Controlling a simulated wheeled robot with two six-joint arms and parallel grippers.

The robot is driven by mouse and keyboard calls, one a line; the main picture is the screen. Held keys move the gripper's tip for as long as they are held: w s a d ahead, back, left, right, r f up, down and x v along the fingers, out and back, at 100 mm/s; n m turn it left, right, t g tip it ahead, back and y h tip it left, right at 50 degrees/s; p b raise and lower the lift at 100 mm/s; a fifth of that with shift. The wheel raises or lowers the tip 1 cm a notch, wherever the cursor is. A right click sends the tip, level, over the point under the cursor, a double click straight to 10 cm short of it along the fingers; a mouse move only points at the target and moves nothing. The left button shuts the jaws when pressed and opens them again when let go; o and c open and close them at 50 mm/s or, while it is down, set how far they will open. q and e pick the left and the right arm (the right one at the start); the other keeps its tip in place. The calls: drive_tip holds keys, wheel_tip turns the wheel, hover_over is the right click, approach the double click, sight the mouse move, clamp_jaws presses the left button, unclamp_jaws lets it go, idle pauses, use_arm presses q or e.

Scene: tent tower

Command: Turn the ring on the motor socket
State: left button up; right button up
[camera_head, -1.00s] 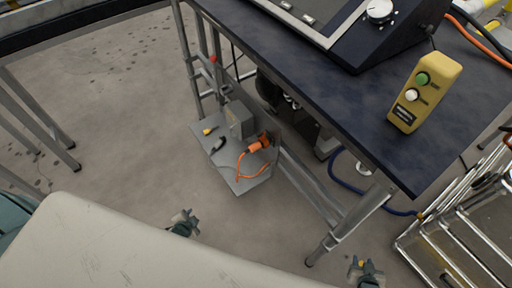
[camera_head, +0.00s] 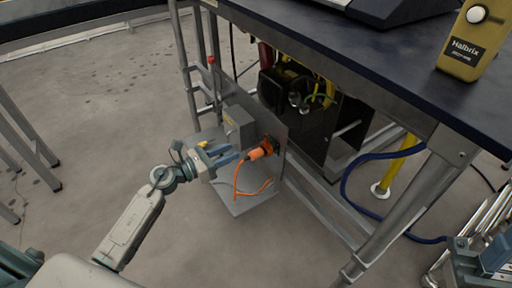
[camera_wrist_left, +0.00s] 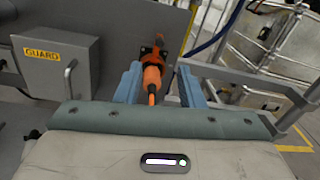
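The motor socket (camera_head: 271,143) is orange and sits on an upright grey plate under the table. An orange plug (camera_head: 256,153) with an orange cable (camera_head: 238,182) is at the socket; in the left wrist view the plug (camera_wrist_left: 152,78) points away from me toward the dark socket flange (camera_wrist_left: 150,52). I cannot make out the ring apart from the orange body. My left gripper (camera_head: 232,158) reaches in from the left, just short of the plug. In the left wrist view its fingers (camera_wrist_left: 160,88) are open, one on each side of the plug, with gaps. My right gripper (camera_head: 478,258) is at the lower right, its fingers unclear.
A grey guard box (camera_head: 238,126) stands beside the socket on a shelf (camera_head: 240,206). The box also shows in the left wrist view (camera_wrist_left: 50,72). A table leg (camera_head: 400,205), blue hose (camera_head: 350,170) and yellow post (camera_head: 400,165) are to the right. Open floor lies left.

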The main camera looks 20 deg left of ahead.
sight(264, 146)
use_arm(q)
drive_tip(key=x, duration=1)
drive_tip(key=shift+w+d, duration=0.15)
drive_tip(key=shift+d, duration=0.05)
clamp_jaws()
